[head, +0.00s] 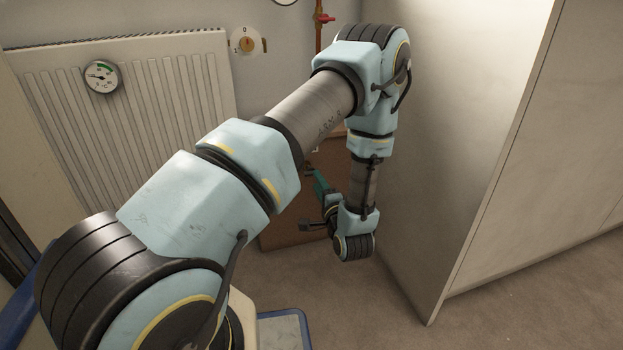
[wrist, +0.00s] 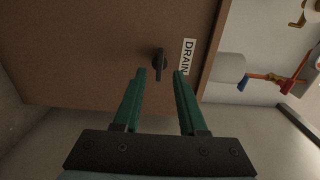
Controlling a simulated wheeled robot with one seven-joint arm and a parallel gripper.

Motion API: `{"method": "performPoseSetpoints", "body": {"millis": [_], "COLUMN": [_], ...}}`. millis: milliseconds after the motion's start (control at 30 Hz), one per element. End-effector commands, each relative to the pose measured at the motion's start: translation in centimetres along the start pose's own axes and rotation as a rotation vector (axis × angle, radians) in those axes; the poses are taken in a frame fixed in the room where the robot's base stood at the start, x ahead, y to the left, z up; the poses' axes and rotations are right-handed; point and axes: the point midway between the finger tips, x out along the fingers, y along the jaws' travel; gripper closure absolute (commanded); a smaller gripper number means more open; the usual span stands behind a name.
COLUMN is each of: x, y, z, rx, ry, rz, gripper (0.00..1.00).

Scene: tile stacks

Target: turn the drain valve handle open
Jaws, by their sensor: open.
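The drain valve handle (wrist: 159,62) is a small dark lever on a brown board (wrist: 90,45), next to a white label reading DRAIN (wrist: 187,57). In the wrist view, my gripper (wrist: 159,74) is open, with its two green fingertips spread to either side of the handle's lower end in the picture. Nothing is held. I cannot tell how far the tips are from the board. In the head view, my gripper (head: 319,184) shows small in front of the brown board (head: 283,232), and my arm hides the handle.
A pale cabinet panel (head: 450,120) stands close on the right of my arm. A white radiator (head: 150,95) with a gauge (head: 101,76) is at left. A copper pipe (wrist: 268,77) with red and blue handles runs beside the board.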

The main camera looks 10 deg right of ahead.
Motion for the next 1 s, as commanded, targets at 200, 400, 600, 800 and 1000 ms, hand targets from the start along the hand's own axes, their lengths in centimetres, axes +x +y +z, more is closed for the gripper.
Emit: {"method": "performPoseSetpoints", "body": {"millis": [200, 400, 600, 800, 1000], "x": [3.9, 5.7, 6.0, 6.0, 6.0], "y": [0.2, 0.1, 0.0, 0.0, 0.0], "z": [0.1, 0.0, 0.0, 0.0, 0.0], "rx": [-0.003, -0.002, -0.002, -0.002, -0.002], "ry": [-0.002, -0.001, 0.001, 0.001, 0.001], "rz": [-0.001, 0.001, 0.001, 0.001, 0.001], "gripper": [0.59, 0.59, 0.59, 0.66, 0.88]}}
